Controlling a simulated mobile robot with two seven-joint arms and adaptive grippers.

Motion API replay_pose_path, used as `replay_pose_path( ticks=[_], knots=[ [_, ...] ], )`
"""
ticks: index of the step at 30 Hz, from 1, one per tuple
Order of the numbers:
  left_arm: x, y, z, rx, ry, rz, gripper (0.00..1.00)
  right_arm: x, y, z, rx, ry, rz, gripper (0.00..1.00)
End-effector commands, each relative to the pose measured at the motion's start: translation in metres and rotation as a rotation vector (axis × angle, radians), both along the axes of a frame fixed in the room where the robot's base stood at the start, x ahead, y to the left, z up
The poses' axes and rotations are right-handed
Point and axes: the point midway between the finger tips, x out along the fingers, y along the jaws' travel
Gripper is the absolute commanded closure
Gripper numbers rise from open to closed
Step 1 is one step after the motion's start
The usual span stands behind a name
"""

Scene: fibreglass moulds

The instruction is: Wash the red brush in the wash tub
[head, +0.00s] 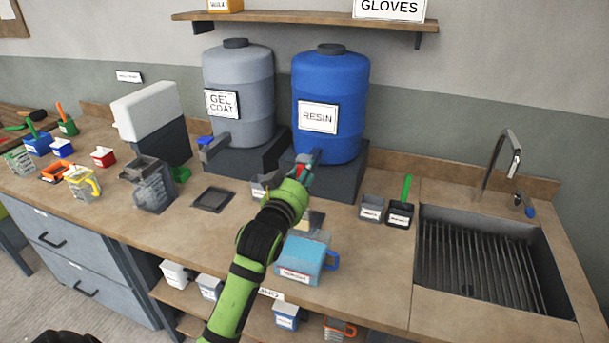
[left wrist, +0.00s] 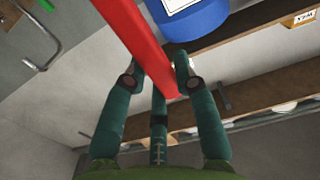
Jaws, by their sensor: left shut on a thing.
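My left gripper (head: 304,172) is in front of the blue resin drum, above the counter. In the left wrist view its fingers (left wrist: 158,80) are shut on a long red handle (left wrist: 145,40), which looks like the red brush's. The handle runs out of that view at the top; the bristles do not show. In the head view only a little red shows at the fingertips. Two small dark tubs, a left one (head: 372,208) and a right one (head: 400,214), stand beside the sink, apart from the gripper. A green handle (head: 406,188) stands in the right tub. I cannot read their labels.
A ribbed sink (head: 480,265) with a tap is at the right. The resin drum (head: 330,90) and gel coat drum (head: 238,90) stand behind the gripper. A blue jug (head: 300,260) stands near my forearm. Several containers crowd the counter's left.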

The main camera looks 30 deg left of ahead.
Motion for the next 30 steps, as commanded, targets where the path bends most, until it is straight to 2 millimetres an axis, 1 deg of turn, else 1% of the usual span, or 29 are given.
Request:
replay_pose_path(
  ticks=[1,6,12,17,30],
  knots=[
    [0.000,0.000,-0.008,0.000,-0.002,0.000,1.00,-0.001,0.001,-0.009,0.001,0.002,0.000,0.60],
    [0.000,0.000,-0.021,0.000,-0.002,-0.001,1.00,-0.005,-0.001,-0.023,-0.003,0.012,0.000,0.60],
    [0.000,0.000,-0.036,0.000,-0.002,-0.001,1.00,-0.013,-0.008,-0.039,-0.012,0.025,0.000,0.60],
    [0.000,0.000,-0.048,0.000,0.001,0.000,1.00,-0.014,-0.011,-0.045,-0.016,0.025,-0.002,0.60],
    [0.000,0.000,-0.083,0.000,0.000,0.000,1.00,-0.012,-0.011,-0.066,-0.015,0.022,-0.003,0.60]
  ],
)
